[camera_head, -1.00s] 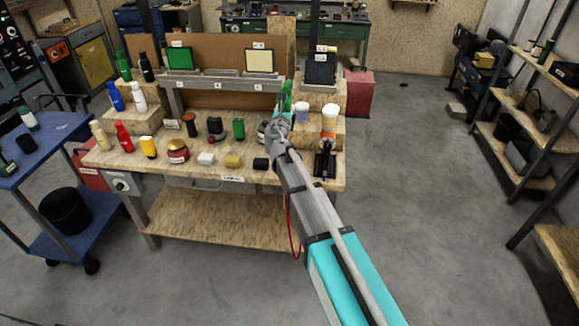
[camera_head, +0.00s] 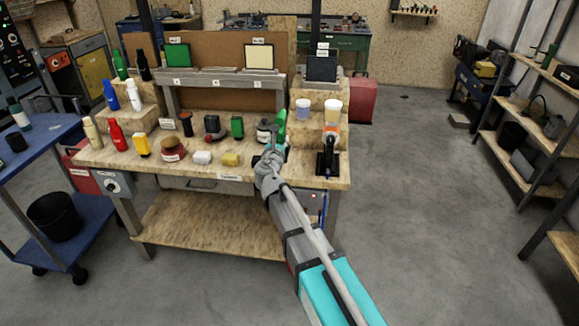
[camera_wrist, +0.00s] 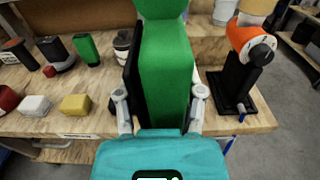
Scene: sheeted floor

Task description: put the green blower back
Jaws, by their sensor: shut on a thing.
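The green blower (camera_wrist: 165,75) stands large in the middle of the wrist view, between the two fingers of my gripper (camera_wrist: 160,97). The gripper is shut on it. In the head view a small green part of the blower (camera_head: 281,120) shows just beyond my gripper (camera_head: 272,150), above the right part of the wooden workbench (camera_head: 110,157). The lower end of the blower is hidden by my gripper, so I cannot tell whether it touches the bench.
A black stand with an orange device (camera_wrist: 252,42) is close on the right. A dark-lidded jar (camera_wrist: 122,42) is at left, with a green block (camera_wrist: 87,49) beyond it. A yellow block (camera_wrist: 75,104) and a white block (camera_wrist: 34,105) lie near the front edge. Small tubs stand on the right steps.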

